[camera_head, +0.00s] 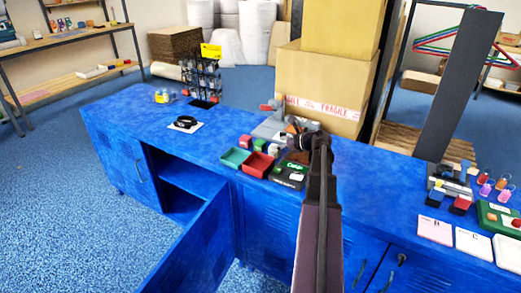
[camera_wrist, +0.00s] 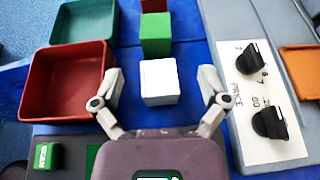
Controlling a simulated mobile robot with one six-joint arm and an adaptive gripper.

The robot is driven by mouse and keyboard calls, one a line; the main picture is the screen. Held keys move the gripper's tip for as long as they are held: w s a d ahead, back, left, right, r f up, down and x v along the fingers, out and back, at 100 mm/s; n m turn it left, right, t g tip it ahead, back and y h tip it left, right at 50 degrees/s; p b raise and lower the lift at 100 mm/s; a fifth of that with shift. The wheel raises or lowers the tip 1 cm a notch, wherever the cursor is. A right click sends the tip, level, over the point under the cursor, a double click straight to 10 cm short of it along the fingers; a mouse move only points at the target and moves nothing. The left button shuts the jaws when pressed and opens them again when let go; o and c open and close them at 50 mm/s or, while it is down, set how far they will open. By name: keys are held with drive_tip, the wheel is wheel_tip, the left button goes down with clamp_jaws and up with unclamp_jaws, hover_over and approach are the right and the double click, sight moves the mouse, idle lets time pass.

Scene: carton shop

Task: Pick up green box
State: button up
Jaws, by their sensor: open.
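The green box (camera_wrist: 155,35) is a small cube on the blue counter, in the upper middle of the wrist view. It stands between a white box (camera_wrist: 160,82) and a red box (camera_wrist: 153,5), in a row. In the head view the green box (camera_head: 260,146) sits just behind the trays. My gripper (camera_wrist: 158,92) is open and empty, its fingers apart on either side of the white box in the picture. The green box lies beyond the fingertips. Whether the fingers are at the white box's height, I cannot tell.
A red tray (camera_wrist: 40,86) and a teal tray (camera_wrist: 62,20) stand left of the row. A grey device with black knobs (camera_wrist: 228,80) stands right. A dark case with a green label (camera_head: 290,175) lies in front. A cabinet door (camera_head: 190,250) hangs open.

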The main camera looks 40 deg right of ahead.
sight(264, 143)
drive_tip(key=shift+w+a+f, duration=0.1)
drive_tip(key=shift+w+f, duration=0.05)
drive_tip(key=shift+w, duration=0.15)
drive_tip(key=shift+a+b+x, duration=0.15)
drive_tip(key=shift+b+x, duration=0.3)
drive_tip(key=shift+x, duration=0.85)
drive_tip(key=shift+a+b+x, duration=0.15)
drive_tip(key=shift+b+x, duration=0.25)
drive_tip(key=shift+x, duration=0.9)
drive_tip(key=c, duration=1.2)
